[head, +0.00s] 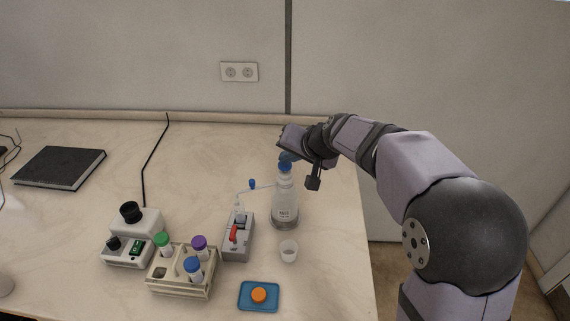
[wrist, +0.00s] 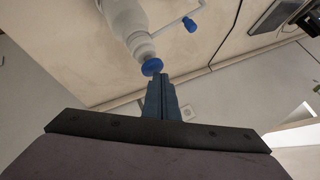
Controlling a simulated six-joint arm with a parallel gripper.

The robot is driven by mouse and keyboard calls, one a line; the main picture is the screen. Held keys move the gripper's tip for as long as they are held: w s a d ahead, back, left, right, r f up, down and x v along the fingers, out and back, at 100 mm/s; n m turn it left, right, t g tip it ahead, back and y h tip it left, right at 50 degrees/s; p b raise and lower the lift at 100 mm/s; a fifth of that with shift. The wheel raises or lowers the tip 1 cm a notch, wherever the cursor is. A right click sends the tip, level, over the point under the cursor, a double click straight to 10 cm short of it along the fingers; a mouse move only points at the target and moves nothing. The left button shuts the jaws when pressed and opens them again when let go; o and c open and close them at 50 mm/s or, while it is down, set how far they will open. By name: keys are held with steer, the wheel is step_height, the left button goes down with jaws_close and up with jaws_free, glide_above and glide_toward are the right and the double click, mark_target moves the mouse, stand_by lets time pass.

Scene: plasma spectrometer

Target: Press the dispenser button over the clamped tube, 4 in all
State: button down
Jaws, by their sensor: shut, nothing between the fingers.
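The clear dispenser bottle (head: 285,205) stands upright at the right of the table, with a blue button (head: 285,168) on top. A thin spout runs left from it and carries a small blue piece (head: 252,184). Below the spout, a clear tube (head: 239,215) stands in a grey clamp block (head: 236,245) with a red lever (head: 234,233). My gripper (head: 287,158) is shut and empty at the top of the button. In the wrist view its fingertips (wrist: 160,77) lie right by the button (wrist: 152,67); I cannot tell whether they touch.
A rack (head: 181,287) with several capped tubes stands front left, beside a white device with a black knob (head: 131,212). A small white cup (head: 289,251) and a blue tray (head: 245,303) with an orange cap (head: 259,295) are in front. The back middle is clear.

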mark_target(287, 166)
steer(key=shift+f+b, duration=0.6)
steer(key=shift+f, duration=0.05)
stand_by(0.4)
steer(key=shift+r, duration=0.1)
stand_by(0.3)
steer(key=shift+r+p, duration=1)
steer(key=shift+r, duration=0.2)
steer(key=shift+r+p, duration=2)
steer(key=shift+r, duration=0.55)
stand_by(0.5)
step_height(287, 166, up, 4)
steer(key=p, duration=0.2)
steer(key=shift+f+p, duration=0.1)
steer(key=shift+p, duration=0.3)
steer(key=shift+f, duration=0.15)
